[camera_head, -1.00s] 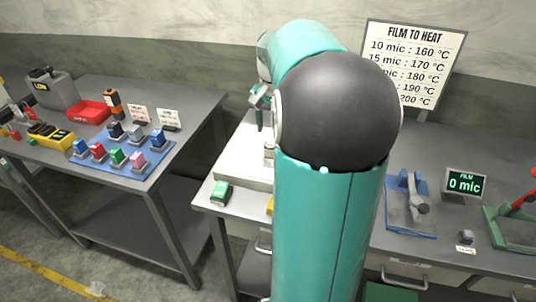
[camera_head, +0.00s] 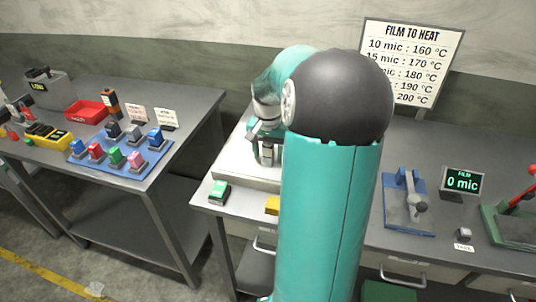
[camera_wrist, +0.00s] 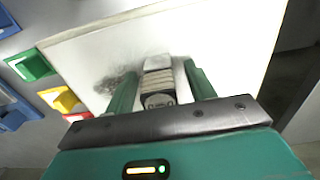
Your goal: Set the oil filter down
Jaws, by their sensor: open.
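A ribbed beige-and-grey cylinder, which looks like the oil filter (camera_wrist: 158,84), is between my gripper's fingers in the wrist view. It is over the white surface (camera_wrist: 225,45), with a dark smudge beside it. A gap shows between the cylinder and the right finger; contact on the left is unclear. My gripper (camera_wrist: 163,70) is open around it. In the head view my gripper (camera_head: 266,138) is low over the white slab (camera_head: 238,163), partly hidden by my arm. I cannot tell whether the filter's base touches the slab.
A green block (camera_head: 219,191) and a partly hidden yellow block (camera_head: 272,205) are in front of the slab. A blue-based tool (camera_head: 409,203) and a film display (camera_head: 462,182) stand to the right. The left table (camera_head: 190,110) holds a blue mat with several coloured blocks.

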